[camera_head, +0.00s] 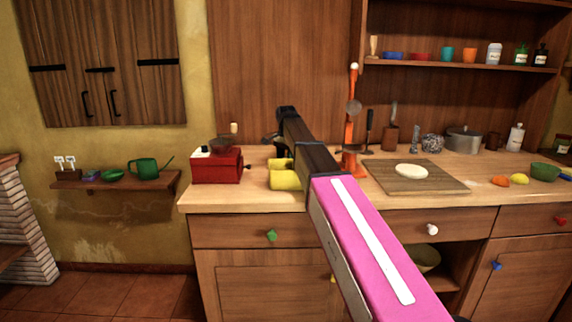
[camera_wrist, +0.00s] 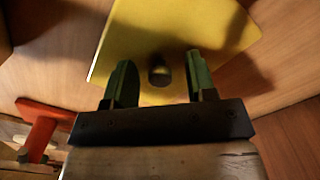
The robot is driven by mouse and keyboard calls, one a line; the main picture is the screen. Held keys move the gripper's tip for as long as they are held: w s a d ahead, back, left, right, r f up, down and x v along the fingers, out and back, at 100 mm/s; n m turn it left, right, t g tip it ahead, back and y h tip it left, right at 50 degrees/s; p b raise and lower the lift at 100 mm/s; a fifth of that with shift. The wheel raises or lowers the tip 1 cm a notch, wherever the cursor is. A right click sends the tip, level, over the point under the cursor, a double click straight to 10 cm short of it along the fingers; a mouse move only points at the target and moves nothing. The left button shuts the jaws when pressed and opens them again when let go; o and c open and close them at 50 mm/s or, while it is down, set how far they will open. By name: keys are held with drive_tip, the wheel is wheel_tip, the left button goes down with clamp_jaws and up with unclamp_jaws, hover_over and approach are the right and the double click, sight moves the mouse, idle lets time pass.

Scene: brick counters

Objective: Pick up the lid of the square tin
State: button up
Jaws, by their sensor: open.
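The square tin (camera_head: 285,180) is yellow and stands on the wooden counter, partly hidden behind my arm in the head view. Its yellow lid (camera_wrist: 175,30) fills the upper middle of the wrist view, with a small round dark knob (camera_wrist: 159,75) on top. My gripper (camera_wrist: 158,66) is open, its two green fingers on either side of the knob with gaps to both. Nothing is held. How high the fingertips are above the lid is hard to tell. The fingers do not show clearly in the head view.
A red box-shaped grinder (camera_head: 216,167) stands just left of the tin. An orange upright thing (camera_head: 352,125) stands close on the right. Farther right, a cutting board (camera_head: 440,182) bears a white round of dough (camera_head: 411,171).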

clamp_jaws()
drive_tip(key=shift+r, duration=0.2)
